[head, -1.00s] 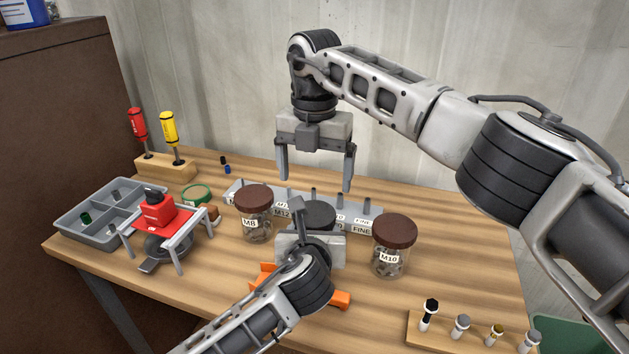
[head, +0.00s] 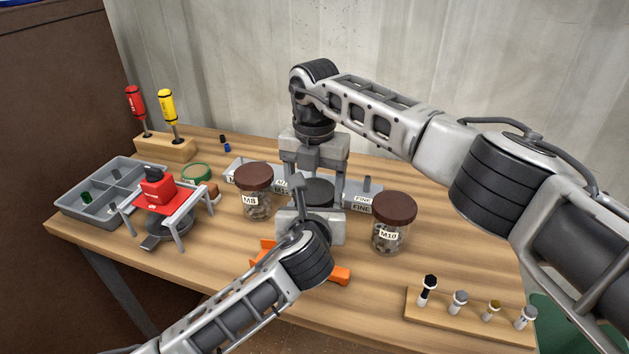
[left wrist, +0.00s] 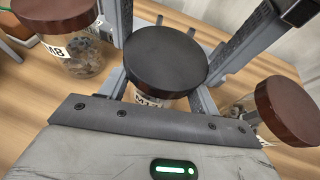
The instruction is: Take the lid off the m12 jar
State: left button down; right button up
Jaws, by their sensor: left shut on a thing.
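The m12 jar has a round black lid (head: 318,191) and stands in the middle of the bench; its body is mostly hidden behind my left gripper in the head view. In the left wrist view the black lid (left wrist: 165,60) is on the jar, with part of its label (left wrist: 148,100) showing below. My left gripper (left wrist: 162,92) is shut on the jar body, under the lid. My right gripper (head: 314,187) points down from above, open, with its fingers on either side of the lid and apparently not touching it.
The M8 jar (head: 255,195) stands close on the left and the M10 jar (head: 393,225) on the right, both brown-lidded. A grey labelled rack (head: 362,200) is behind. An orange piece (head: 337,274) lies in front. A bolt stand (head: 440,314) is at front right.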

jog(key=c, duration=0.3)
jog(key=n, duration=0.6)
jog(key=shift+n, duration=0.4)
jog(key=shift+c, duration=0.4)
jog(key=o, duration=1.1)
